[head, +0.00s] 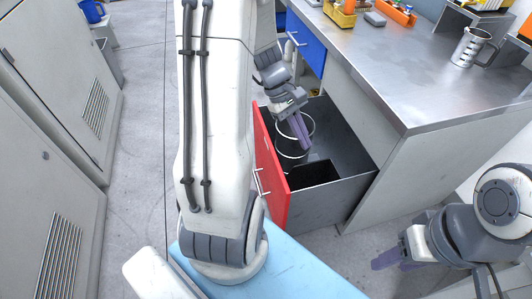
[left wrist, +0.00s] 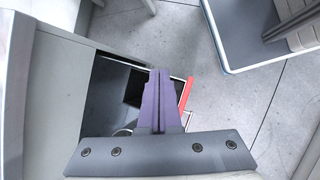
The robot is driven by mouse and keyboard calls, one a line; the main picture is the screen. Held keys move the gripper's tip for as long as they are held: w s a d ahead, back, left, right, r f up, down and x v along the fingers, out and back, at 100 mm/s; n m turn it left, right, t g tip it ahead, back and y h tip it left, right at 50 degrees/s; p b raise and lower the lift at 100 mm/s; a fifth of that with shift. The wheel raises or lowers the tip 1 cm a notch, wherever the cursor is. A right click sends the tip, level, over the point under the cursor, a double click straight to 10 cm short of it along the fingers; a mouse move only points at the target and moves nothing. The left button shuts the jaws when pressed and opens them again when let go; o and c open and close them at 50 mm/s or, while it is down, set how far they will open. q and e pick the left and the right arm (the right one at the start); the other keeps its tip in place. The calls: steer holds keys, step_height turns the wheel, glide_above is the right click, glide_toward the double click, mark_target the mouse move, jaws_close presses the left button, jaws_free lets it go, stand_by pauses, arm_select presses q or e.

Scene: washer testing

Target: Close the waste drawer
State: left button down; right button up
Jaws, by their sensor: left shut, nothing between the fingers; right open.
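The waste drawer (head: 335,200) is a grey metal drawer with a red front panel (head: 268,165), pulled out from under the workbench. Its red front faces left in the head view and carries metal handles. A ring-shaped bin rim and a dark bin are inside it. My left gripper (head: 303,138) is shut and empty, over the drawer's inside in the head view. In the left wrist view the purple fingers (left wrist: 158,100) are together, with the red front (left wrist: 187,95) just to their right. My right gripper (head: 385,262) is at the lower right, open and away from the drawer.
The steel-topped workbench (head: 415,95) stands on the right with a metal jug (head: 470,47) and orange and yellow trays at its back. A blue drawer front (head: 305,43) is beyond the red one. Grey cabinets (head: 60,80) line the left, with free floor (head: 140,130) between.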

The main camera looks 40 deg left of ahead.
arm_select(q)
steer(key=s+a+f+n+t+b, duration=0.2)
steer(key=a+f+n, duration=0.3)
steer(key=a, duration=0.3)
steer(key=s+a+f+n+t+y+b, duration=0.1)
steer(key=s+a+f+n+t+b, duration=0.15)
steer(key=a+f+n, duration=0.4)
steer(key=s+a+f+n+t+b, duration=0.1)
steer(key=a+f+n+t+b, duration=0.15)
steer(key=a, duration=0.65)
steer(key=b, duration=0.3)
glide_toward(270, 152)
step_height(270, 152, down, 4)
steer(key=w+d, duration=0.2)
steer(key=shift+w+d+f, duration=0.1)
steer(key=shift+w+f, duration=0.05)
steer(key=shift+w, duration=0.65)
